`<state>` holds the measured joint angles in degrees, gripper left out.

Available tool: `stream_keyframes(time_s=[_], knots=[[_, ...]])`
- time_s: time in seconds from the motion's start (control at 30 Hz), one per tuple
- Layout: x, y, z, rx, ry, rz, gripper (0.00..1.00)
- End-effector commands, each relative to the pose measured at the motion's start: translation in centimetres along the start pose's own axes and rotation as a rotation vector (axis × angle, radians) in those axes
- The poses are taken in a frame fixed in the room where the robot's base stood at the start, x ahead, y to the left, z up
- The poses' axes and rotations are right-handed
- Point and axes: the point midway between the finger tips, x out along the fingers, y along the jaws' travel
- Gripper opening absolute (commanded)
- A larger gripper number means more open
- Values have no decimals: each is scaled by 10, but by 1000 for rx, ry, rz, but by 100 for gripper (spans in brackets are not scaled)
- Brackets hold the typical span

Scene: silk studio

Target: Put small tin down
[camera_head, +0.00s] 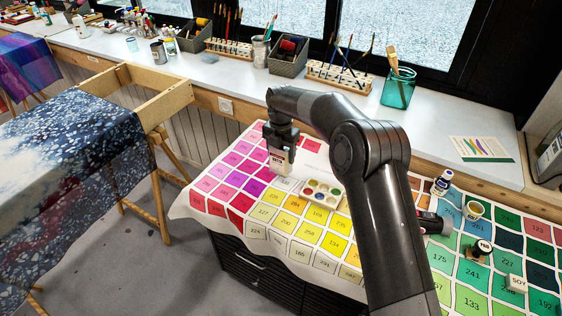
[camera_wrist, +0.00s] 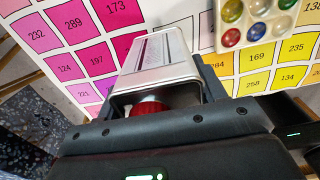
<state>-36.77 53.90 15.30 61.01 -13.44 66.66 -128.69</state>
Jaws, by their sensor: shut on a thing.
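My gripper (camera_head: 281,151) points down over the colour chart (camera_head: 318,261) on the worktable, at its pink and magenta squares. It is shut on the small tin (camera_head: 280,167), a pale, boxy container with a dark label. In the wrist view the tin (camera_wrist: 158,52) lies between the fingers, its pale side toward the camera and something red (camera_wrist: 150,107) at its near end. The fingers partly hide it. I cannot tell whether its lower end touches the chart.
A paint palette (camera_head: 322,193) lies just right of the tin; it also shows in the wrist view (camera_wrist: 258,20). Small jars, including a yellow-topped one (camera_head: 474,211), stand at the chart's right. A wooden frame (camera_head: 165,100) stands left. Chart squares left of the tin are clear.

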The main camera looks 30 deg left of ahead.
Motion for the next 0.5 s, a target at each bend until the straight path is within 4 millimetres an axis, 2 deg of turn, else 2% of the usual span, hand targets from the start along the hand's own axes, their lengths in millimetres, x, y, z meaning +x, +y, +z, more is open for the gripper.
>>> stream_keyframes(time_s=[0.3, 0.5], knots=[[37, 0, 0, 1, 0, -2, 32], [39, 0, 0, 1, -2, 1, 32]])
